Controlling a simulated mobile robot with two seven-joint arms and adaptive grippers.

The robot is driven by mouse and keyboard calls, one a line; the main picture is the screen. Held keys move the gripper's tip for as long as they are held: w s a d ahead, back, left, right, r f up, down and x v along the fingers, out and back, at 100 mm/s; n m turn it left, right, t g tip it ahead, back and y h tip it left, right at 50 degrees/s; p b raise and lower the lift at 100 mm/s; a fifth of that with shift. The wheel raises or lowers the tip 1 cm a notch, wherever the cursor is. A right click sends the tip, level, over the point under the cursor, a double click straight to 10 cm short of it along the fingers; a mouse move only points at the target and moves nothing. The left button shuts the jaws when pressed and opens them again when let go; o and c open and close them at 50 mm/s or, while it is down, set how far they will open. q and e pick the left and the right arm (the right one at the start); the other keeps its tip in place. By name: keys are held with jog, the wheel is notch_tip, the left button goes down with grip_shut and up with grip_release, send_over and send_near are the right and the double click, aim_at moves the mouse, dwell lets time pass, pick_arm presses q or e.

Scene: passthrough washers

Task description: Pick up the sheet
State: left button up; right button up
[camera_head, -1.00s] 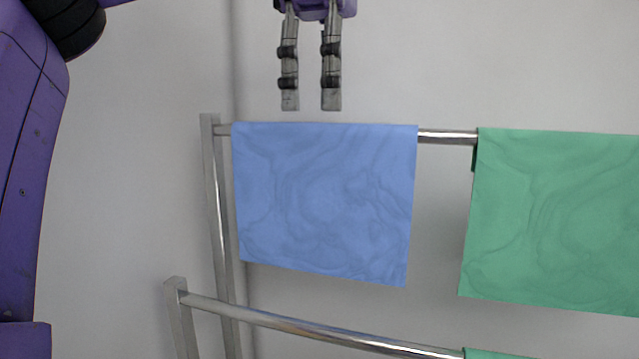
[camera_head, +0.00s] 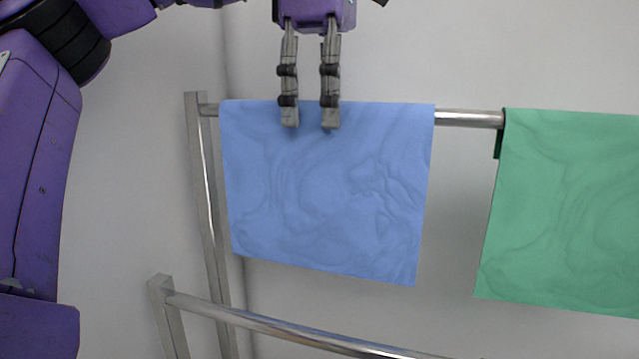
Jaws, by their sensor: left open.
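A blue sheet (camera_head: 325,210) hangs over the upper bar of a metal rack in the head view. A green sheet (camera_head: 570,215) hangs farther right on the same bar. My left gripper (camera_head: 310,124) points down from the top of the view, with its two fingers apart. Its fingertips overlap the top edge of the blue sheet, left of the sheet's middle. I cannot tell whether they touch the cloth. My right gripper is not in view.
The upper bar (camera_head: 468,118) shows bare between the two sheets. A lower bar (camera_head: 290,330) runs in front, lower down, from a post (camera_head: 168,315). The rack's rear post (camera_head: 205,190) stands left of the blue sheet. A plain pale wall is behind.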

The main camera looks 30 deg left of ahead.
pick_arm(q)
jog(key=shift+a+f, duration=0.1)
jog(key=shift+f, duration=1.25)
jog(key=shift+c, duration=0.3)
grip_shut()
